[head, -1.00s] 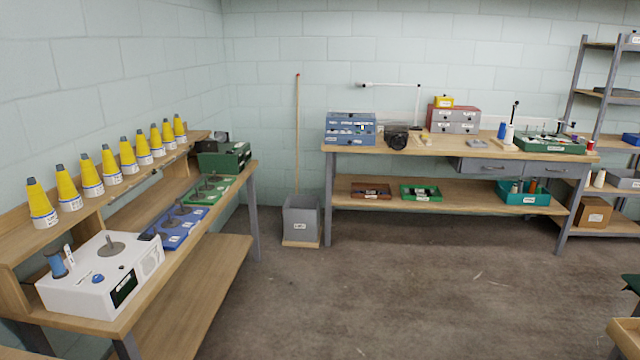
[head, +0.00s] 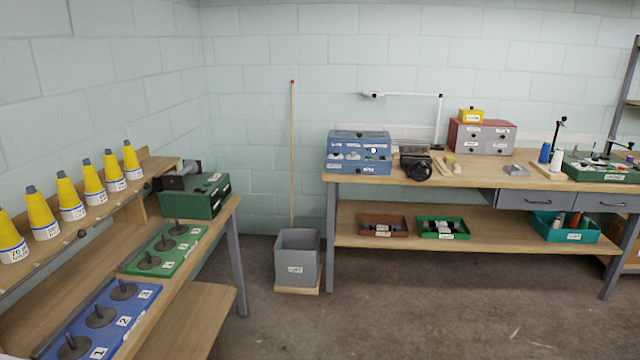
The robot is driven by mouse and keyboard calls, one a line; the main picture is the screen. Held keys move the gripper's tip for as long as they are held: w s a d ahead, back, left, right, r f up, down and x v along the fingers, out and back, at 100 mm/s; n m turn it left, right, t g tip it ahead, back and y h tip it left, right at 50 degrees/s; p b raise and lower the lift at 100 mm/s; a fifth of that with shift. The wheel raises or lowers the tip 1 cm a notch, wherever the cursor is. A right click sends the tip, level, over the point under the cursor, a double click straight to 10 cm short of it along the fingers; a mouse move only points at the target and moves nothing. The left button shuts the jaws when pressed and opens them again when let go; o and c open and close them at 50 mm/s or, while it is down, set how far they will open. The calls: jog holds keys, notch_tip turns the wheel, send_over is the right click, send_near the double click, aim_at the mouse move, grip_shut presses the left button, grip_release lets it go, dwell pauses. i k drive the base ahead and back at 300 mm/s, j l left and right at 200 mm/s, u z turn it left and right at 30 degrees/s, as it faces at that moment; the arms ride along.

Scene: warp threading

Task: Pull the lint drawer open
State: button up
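No label that I can read clearly marks the lint drawer, so I cannot tell which drawer it is. A blue cabinet (head: 345,139) with labelled fronts stands on the left end of the back bench. A red case (head: 455,134) with grey labelled drawers (head: 496,141) stands further right. Grey drawers hang under the bench top, one at the left (head: 537,200) and one at the right (head: 605,202); both look shut. A grey bin (head: 297,258) with a small label stands on the floor left of the bench. My gripper is not in view.
A side bench on the left holds yellow cones (head: 65,195), a blue spindle board (head: 97,318), a green spindle board (head: 163,248) and a green box (head: 205,196). A pole (head: 292,155) leans against the wall. The floor (head: 420,305) before the back bench is clear.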

aim_at(346, 169)
jog(key=i+u, duration=0.15)
jog(key=i, duration=0.4)
jog(key=i+l+u, duration=0.15)
jog(key=i, duration=0.35)
jog(key=i+l+u, duration=0.15)
jog(key=i, duration=0.35)
jog(key=i+l+u, duration=0.15)
jog(key=i+u, duration=0.25)
jog(key=i+l+u, duration=0.5)
jog(key=u, duration=0.25)
jog(key=i+l+u, duration=0.2)
jog(key=l+u, duration=0.2)
jog(key=l, duration=0.15)
jog(key=i+l+u, duration=0.15)
jog(key=l, duration=0.25)
